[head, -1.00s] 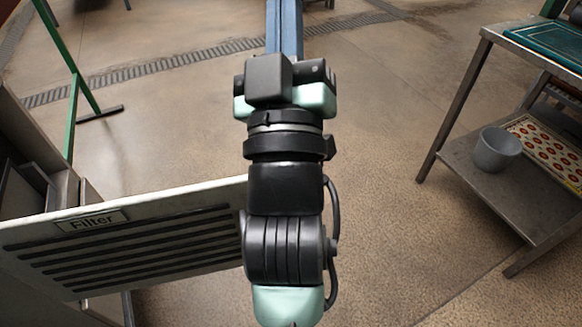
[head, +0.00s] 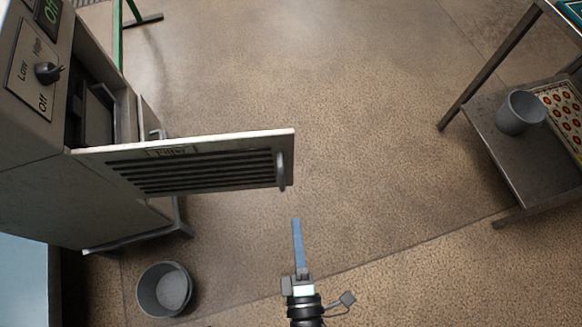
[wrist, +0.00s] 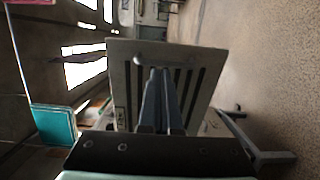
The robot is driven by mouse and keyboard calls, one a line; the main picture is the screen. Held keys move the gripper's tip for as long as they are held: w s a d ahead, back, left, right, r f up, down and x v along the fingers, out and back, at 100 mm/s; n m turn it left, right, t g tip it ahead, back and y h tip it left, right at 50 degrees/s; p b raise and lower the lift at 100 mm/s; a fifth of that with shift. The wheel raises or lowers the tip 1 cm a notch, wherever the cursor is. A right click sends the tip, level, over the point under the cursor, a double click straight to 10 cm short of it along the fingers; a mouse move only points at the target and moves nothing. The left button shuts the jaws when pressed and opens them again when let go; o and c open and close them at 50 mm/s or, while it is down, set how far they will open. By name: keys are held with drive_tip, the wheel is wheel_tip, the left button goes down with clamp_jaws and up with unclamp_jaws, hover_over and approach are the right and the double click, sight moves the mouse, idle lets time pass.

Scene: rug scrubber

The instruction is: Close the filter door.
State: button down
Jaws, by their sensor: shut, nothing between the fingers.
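The filter door (head: 205,165) is a pale panel with dark slats and a "Filter" label, swung open and sticking out to the right from the machine (head: 40,130). Its handle (head: 282,170) is at the free right end. In the wrist view the door (wrist: 120,68) is ahead of the fingers, with a handle (wrist: 150,61) near its top edge. My gripper (head: 296,222) has its blue fingers together with nothing between them. In the head view it appears below the door's free end, apart from it. In the wrist view the fingertips (wrist: 159,72) overlap the door; contact cannot be told.
The machine has a Low/High/Off knob (head: 47,72). A grey bucket (head: 165,289) stands on the floor at lower left. A metal cart (head: 530,172) with a grey pot (head: 520,112) is at right. The floor (head: 380,180) between door and cart is clear.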

sight(290, 162)
drive_tip(key=w, duration=0.4)
drive_tip(key=w+a, duration=0.1)
drive_tip(key=w, duration=0.7)
drive_tip(key=shift+w+a, duration=0.15)
drive_tip(key=shift+w, duration=0.25)
